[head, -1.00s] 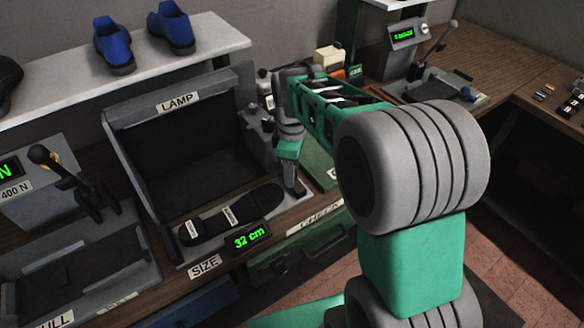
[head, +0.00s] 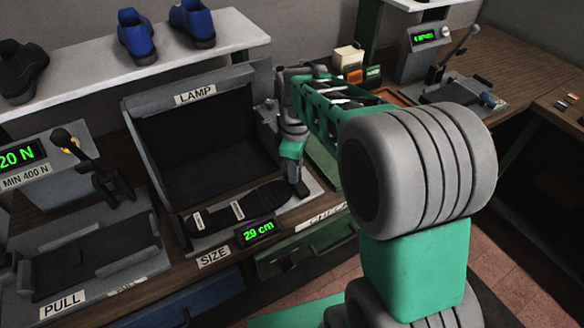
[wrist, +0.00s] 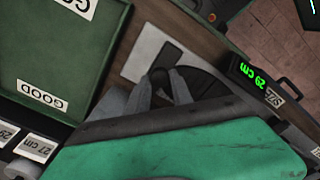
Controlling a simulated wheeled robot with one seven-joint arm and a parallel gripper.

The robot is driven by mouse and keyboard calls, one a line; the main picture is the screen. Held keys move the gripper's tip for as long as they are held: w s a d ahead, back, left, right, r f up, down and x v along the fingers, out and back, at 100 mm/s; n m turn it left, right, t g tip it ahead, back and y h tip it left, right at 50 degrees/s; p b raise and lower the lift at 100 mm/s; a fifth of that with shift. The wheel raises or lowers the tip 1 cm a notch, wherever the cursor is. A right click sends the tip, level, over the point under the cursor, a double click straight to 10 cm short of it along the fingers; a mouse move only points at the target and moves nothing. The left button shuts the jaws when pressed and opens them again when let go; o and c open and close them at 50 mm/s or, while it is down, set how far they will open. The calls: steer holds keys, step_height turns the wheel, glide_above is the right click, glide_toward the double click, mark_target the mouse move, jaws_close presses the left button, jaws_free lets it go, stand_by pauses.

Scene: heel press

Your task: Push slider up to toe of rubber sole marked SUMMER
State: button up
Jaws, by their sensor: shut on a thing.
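A black rubber sole (head: 250,205) lies on the sizing plate in front of the box marked LAMP. It carries white labels whose words are too small to read. The sole also shows in the wrist view (wrist: 202,85). The dark slider (head: 302,190) sits at the sole's right end, where my gripper (head: 296,180) reaches down onto it. My gripper is shut on the slider's knob, and in the wrist view its fingers (wrist: 165,88) partly hide the contact. The size display (head: 258,232) reads 29 cm. Whether slider and sole touch is hard to tell.
The LAMP box (head: 195,98) stands behind the sole. A pull tester (head: 85,245) stands at the left, and blue shoes (head: 136,35) sit on the shelf. In the wrist view a green tray marked GOOD (wrist: 50,45) lies beside the plate. A lever press (head: 450,75) is at the back right.

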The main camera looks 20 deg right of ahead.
steer(key=shift+s+a+f, duration=0.1)
steer(key=shift+s+a, duration=0.05)
steer(key=o, duration=0.8)
steer(key=shift+o, duration=0.9)
step_height(320, 180, up, 8)
steer(key=shift+b, duration=0.3)
